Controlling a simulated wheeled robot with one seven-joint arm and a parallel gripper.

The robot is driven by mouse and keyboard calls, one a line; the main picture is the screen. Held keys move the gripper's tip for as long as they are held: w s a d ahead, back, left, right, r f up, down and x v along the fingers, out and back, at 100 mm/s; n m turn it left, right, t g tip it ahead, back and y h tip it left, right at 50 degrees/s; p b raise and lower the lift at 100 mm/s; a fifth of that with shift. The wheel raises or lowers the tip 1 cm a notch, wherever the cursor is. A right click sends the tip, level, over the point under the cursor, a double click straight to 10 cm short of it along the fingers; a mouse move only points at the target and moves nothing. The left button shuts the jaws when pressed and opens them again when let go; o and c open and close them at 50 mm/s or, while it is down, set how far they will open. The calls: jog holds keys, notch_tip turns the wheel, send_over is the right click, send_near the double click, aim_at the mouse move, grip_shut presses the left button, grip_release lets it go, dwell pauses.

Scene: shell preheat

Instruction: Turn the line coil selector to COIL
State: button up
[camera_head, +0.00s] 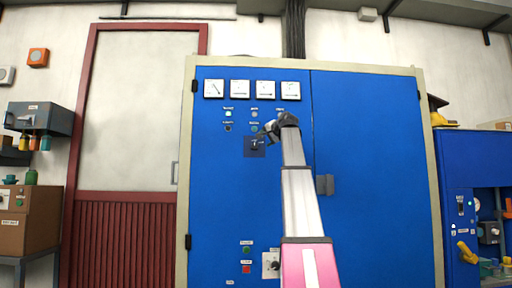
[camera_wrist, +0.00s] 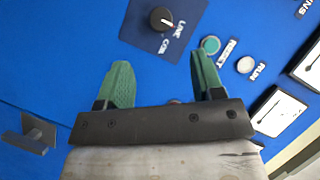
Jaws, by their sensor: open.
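The selector is a black round knob (camera_wrist: 161,18) on a dark blue square plate (camera_wrist: 140,30) in the wrist view. The plate carries the words LINE and COIL, and the knob's white mark points to the lower right, toward LINE. In the head view the same plate (camera_head: 248,153) sits on the blue cabinet's left door, below the indicators. My gripper (camera_wrist: 160,68) is open and empty, its two green fingers apart. The knob lies beyond the fingertips, between their lines, and no contact shows. In the head view my gripper (camera_head: 269,130) is just up and right of the plate, partly covering that area.
A green RESET button (camera_wrist: 210,44) and a pale RUN button (camera_wrist: 245,65) are close to the right finger. White gauges (camera_head: 239,88) line the cabinet top. A door handle (camera_head: 325,185) projects right of my arm. Green (camera_head: 246,250) and red (camera_head: 246,269) buttons are low on the door.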

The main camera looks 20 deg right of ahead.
aim_at(255, 146)
jog(key=x, duration=1)
jog(key=shift+w, duration=0.4)
jog(key=c, duration=0.9)
